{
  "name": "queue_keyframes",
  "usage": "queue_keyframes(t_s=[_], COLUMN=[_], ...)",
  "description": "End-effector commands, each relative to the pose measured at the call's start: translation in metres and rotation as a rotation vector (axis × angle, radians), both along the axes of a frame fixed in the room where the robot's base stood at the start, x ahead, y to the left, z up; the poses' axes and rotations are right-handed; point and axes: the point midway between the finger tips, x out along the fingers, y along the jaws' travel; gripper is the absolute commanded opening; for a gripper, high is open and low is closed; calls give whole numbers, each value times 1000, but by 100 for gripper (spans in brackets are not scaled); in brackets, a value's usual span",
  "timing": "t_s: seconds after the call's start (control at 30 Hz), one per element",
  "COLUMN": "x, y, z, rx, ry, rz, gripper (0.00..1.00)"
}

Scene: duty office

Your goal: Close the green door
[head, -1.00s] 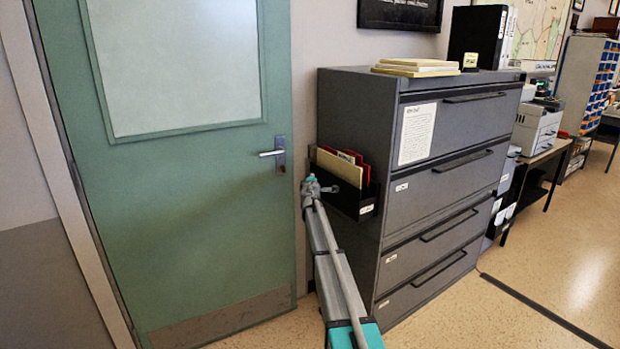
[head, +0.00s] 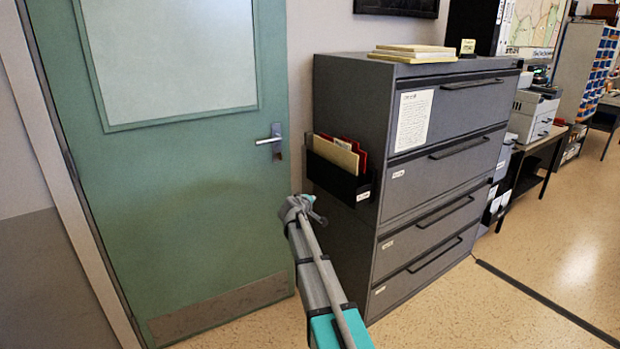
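The green door (head: 190,190) fills the left of the head view. It has a pale window panel (head: 168,60) on top and a metal kick plate (head: 220,308) at the bottom. Its silver lever handle (head: 271,140) is near the right edge. A pale frame strip runs along its left edge; no frame shows on the handle side, where plain wall begins. I cannot tell for sure how far the door stands open. My gripper (head: 301,207) is below and right of the handle, apart from it in the picture. Its fingers are too small to read.
A dark grey filing cabinet (head: 425,190) stands close to the right of my arm. A black file holder (head: 337,180) with folders sticks out from its side. Folders (head: 412,54) lie on top.

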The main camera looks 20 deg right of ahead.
Motion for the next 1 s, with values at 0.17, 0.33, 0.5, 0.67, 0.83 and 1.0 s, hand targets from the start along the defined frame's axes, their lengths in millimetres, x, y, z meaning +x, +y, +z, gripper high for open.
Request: queue_keyframes(t_s=[0.17,0.33,0.5,0.67,0.83,1.0], x=[-92,-174,-260,-328,-370,-382], y=[45,97,155,203,233,242], z=[-42,-80,-109,-122,-126,-126], rx=[256,496,720,881,977,1006], ry=[97,237,418,582,698,739], rz=[-128,-222,-286,-314,-320,-322], gripper=[0,0,0,0,0,0])
